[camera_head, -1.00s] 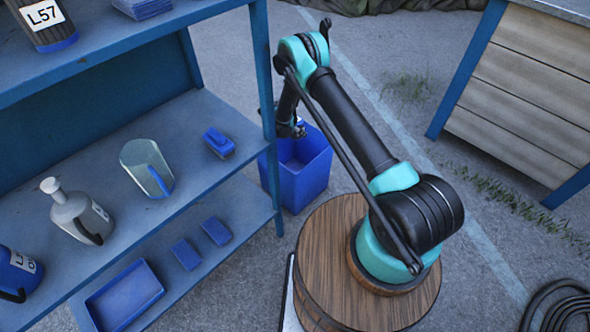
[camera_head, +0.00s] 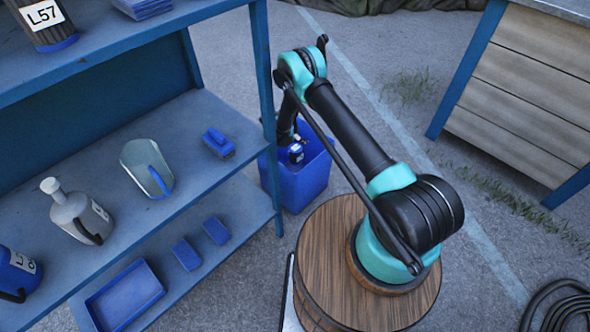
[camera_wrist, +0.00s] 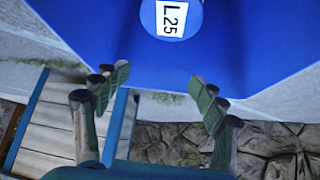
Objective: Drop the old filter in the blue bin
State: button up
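The blue bin (camera_head: 310,182) stands on the ground behind the shelf's right post. Its blue inside fills the upper part of the wrist view (camera_wrist: 120,45). A filter with a round blue end and a white L25 label (camera_wrist: 172,18) is at the top of the wrist view, beyond my fingertips, against the bin's inside. In the head view the filter (camera_head: 296,153) shows small at the bin's mouth, partly hidden. My gripper (camera_wrist: 160,80) is open over the bin. Its two fingers are apart with nothing between them. The head view mostly hides it behind my arm.
A wooden-sided bench (camera_head: 525,90) stands at right. Cable (camera_head: 562,305) lies lower right.

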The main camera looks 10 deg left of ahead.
jog(key=shift+o, duration=0.3)
notch_tip(320, 180, up, 10)
dwell(0.6)
dwell(0.3)
